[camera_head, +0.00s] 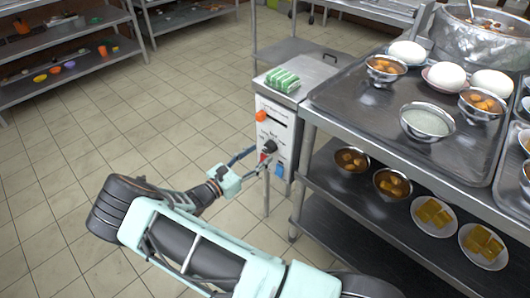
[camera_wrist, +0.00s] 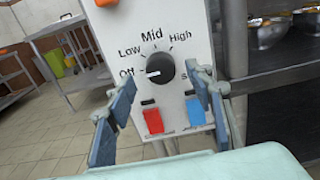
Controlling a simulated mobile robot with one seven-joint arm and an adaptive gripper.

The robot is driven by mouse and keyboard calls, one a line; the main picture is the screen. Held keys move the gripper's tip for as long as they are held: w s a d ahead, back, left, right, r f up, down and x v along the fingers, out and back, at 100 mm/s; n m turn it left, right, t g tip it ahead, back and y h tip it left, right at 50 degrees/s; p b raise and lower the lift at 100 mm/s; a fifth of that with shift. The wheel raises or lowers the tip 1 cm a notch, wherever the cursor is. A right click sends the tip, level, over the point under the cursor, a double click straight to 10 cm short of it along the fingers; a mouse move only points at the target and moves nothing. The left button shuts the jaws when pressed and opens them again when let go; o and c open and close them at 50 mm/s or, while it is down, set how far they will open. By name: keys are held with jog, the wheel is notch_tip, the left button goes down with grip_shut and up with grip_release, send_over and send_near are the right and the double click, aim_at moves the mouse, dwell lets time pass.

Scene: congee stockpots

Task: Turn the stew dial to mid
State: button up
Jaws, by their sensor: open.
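The stew dial (camera_wrist: 160,68) is a round black knob on a white control panel (camera_wrist: 185,30). Labels around it read Off, Low, Mid and High, plus one starting with S that is partly hidden by a finger. Its white mark points left, towards Off. In the head view the dial (camera_head: 270,147) is on the front of the white box beside the steel table. My gripper (camera_wrist: 161,92) is open, with its blue fingers apart on the left and right, below and in front of the dial. It also shows in the head view (camera_head: 251,161). Nothing is between the fingers.
A red switch (camera_wrist: 153,121) and a blue switch (camera_wrist: 195,111) sit below the dial. An orange knob (camera_head: 260,116) is higher on the panel. Green blocks (camera_head: 282,80) lie on the box. The steel table (camera_head: 345,112) with bowls stands at right. The tiled floor at left is clear.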

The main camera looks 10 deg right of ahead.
aim_at(268, 148)
jog(key=shift+x, duration=1.95)
jog(key=shift+a, duration=0.1)
jog(key=c, duration=1.1)
